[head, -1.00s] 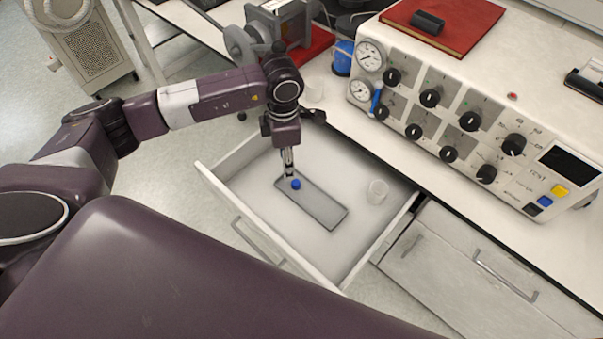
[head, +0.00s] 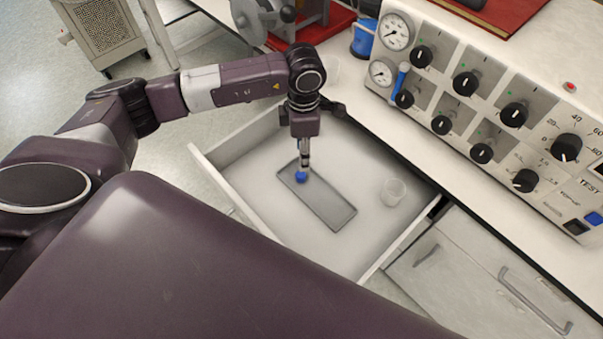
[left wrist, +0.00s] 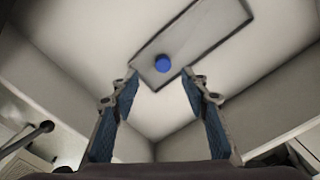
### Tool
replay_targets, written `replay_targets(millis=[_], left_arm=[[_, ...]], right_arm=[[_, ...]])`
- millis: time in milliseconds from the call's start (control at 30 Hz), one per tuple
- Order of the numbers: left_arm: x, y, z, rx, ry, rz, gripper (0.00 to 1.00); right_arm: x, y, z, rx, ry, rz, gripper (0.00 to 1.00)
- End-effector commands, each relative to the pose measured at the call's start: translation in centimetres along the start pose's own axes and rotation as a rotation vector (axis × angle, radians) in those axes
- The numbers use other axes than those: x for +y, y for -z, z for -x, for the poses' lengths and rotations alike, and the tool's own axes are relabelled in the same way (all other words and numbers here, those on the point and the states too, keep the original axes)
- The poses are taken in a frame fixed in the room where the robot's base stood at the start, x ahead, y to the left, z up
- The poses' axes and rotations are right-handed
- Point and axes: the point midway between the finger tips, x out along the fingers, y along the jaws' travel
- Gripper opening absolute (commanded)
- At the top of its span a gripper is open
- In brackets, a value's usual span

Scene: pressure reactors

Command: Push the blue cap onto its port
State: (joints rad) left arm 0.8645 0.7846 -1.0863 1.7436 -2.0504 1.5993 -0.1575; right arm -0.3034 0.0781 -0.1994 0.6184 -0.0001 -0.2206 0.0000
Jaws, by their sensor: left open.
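The blue cap (head: 301,177) sits on a grey rectangular tray (head: 332,207) inside the open drawer. My left gripper (head: 305,163) points down just above and behind the cap. In the left wrist view its two fingers (left wrist: 160,78) are spread wide with nothing between them. There the cap (left wrist: 162,63) shows just beyond the fingertips, roughly centred between them, near one end of the tray (left wrist: 205,30). I cannot pick out the cap's port. My right gripper is in neither view.
The drawer's walls (head: 217,183) rise around the tray. A small clear cup (head: 393,192) stands to the right of the tray. On the bench behind is a control panel (head: 478,92) with gauges and several black knobs. A blue container (head: 364,40) stands left of it.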

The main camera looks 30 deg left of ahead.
Motion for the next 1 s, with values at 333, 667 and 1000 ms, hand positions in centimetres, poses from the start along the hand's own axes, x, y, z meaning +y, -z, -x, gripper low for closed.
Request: replay_targets(millis=[333, 667, 1000], left_arm=[[0.0, 0.0, -0.7, 0.000, 0.000, 0.000, 0.42], [-0.1, 0.1, -2.9, 0.001, 0.001, 0.000, 0.42], [-0.1, 0.1, -3.3, 0.000, 0.000, 0.000, 0.42]], right_arm=[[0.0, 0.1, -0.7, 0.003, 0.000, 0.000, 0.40], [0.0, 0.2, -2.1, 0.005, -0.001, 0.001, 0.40], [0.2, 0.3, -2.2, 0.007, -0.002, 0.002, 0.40]])
